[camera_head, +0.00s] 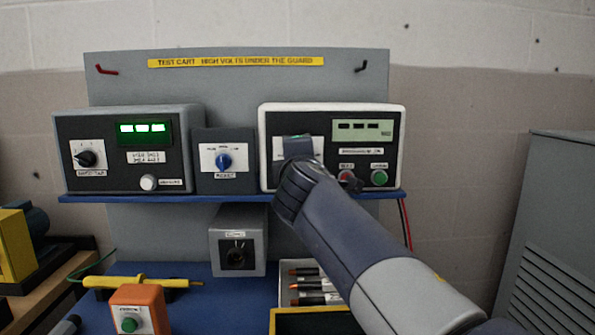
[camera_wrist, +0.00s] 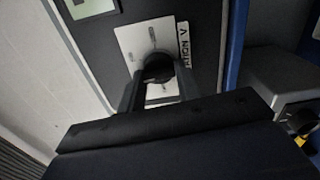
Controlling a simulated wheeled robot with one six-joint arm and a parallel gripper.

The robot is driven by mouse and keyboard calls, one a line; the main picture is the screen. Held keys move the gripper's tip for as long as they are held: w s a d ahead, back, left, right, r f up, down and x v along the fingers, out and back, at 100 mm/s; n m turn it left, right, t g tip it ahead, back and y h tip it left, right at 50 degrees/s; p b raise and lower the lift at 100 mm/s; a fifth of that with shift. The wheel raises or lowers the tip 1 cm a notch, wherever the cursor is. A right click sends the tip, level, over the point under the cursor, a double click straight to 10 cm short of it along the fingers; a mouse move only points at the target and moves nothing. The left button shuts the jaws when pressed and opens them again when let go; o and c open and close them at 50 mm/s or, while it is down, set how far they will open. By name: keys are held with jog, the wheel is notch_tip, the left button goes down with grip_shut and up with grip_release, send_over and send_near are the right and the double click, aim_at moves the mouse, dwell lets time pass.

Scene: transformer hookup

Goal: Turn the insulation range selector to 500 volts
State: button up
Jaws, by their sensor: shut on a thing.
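The insulation tester (camera_head: 335,108) is the white-rimmed box at the right of the blue shelf, with a grey-green display (camera_head: 362,130). Its range selector is hidden behind my gripper (camera_head: 297,155) in the head view. In the wrist view the selector is a round black knob (camera_wrist: 158,66) on a white dial plate (camera_wrist: 131,38). My gripper (camera_wrist: 159,78) is shut on this knob, one finger on each side. I cannot tell which mark the knob points to. A label beside the plate is partly readable, and the fingers cover part of the plate.
A red button and a green button (camera_head: 379,178) sit under the display, close to my arm. A box with a blue knob (camera_head: 223,161) and a meter with a green display (camera_head: 145,132) stand to the left. An orange box (camera_head: 140,300) and a yellow probe (camera_head: 125,282) are below.

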jog(key=shift+m+b, duration=2.15)
jog(key=shift+m, duration=1.35)
jog(key=o, duration=1)
jog(key=shift+c, duration=0.2)
jog(key=s+b, duration=0.1)
jog(key=s, duration=1)
jog(key=shift+w, duration=0.15)
